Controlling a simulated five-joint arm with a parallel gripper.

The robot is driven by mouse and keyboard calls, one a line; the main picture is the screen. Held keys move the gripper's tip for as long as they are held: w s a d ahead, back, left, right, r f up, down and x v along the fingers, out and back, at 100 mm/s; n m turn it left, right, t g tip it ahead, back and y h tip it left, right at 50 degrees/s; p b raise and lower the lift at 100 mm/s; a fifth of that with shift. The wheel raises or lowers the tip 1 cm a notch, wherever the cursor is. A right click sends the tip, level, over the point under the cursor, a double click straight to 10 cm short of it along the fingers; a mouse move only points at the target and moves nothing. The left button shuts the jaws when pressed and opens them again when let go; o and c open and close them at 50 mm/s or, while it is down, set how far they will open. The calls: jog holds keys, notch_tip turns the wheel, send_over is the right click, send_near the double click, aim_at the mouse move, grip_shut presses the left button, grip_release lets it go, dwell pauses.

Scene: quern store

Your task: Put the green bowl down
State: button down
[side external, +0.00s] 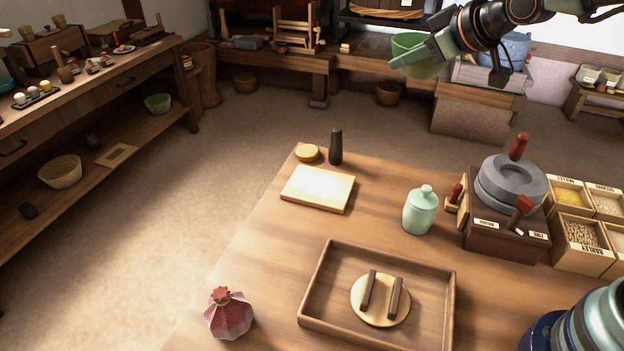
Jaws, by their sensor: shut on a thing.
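The green bowl (418,66) is at the top of the side external view, held high up. My gripper (412,58) is shut on it, with a pale green finger across the bowl's side. The bowl looks tilted, and part of it is hidden behind the finger. The wooden table (262,268) is below, well apart from the bowl.
On the table are a pale board (318,188), a dark pestle-like piece (336,146), a lidded jar (420,210), a wooden tray (307,297) with a round lid, a red pouch (229,315), a stone quern (511,183) and grain boxes (576,243). Bare tabletop lies between board and jar.

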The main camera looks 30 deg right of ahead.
jog(key=shift+m+h, duration=0.6)
jog(key=d, duration=0.1)
jog(key=d+r, duration=0.1)
jog(key=d, duration=0.1)
jog(key=s+d, duration=0.1)
jog(key=shift+d+r, duration=0.2)
jog(key=shift+d, duration=0.2)
jog(key=s+a+f+n+y, duration=0.1)
jog(key=a+f+n+y, duration=0.1)
jog(key=a, duration=0.8)
jog(key=s+a+f+n+g+y, duration=0.1)
jog(key=a+f, duration=0.4)
jog(key=a, duration=0.6)
jog(key=s+a+f+n+g+y, duration=0.1)
jog(key=s+a+f+n+y, duration=0.1)
jog(key=a, duration=0.8)
jog(key=shift+a+f+n+y, duration=0.4)
jog(key=shift+f+n+y, duration=0.35)
jog(key=shift+n, duration=0.45)
notch_tip(320, 180, down, 20)
jog(key=shift+r, duration=0.25)
jog(key=c, duration=0.8)
grip_release()
jog(key=shift+f, duration=0.15)
jog(key=shift+f, duration=0.1)
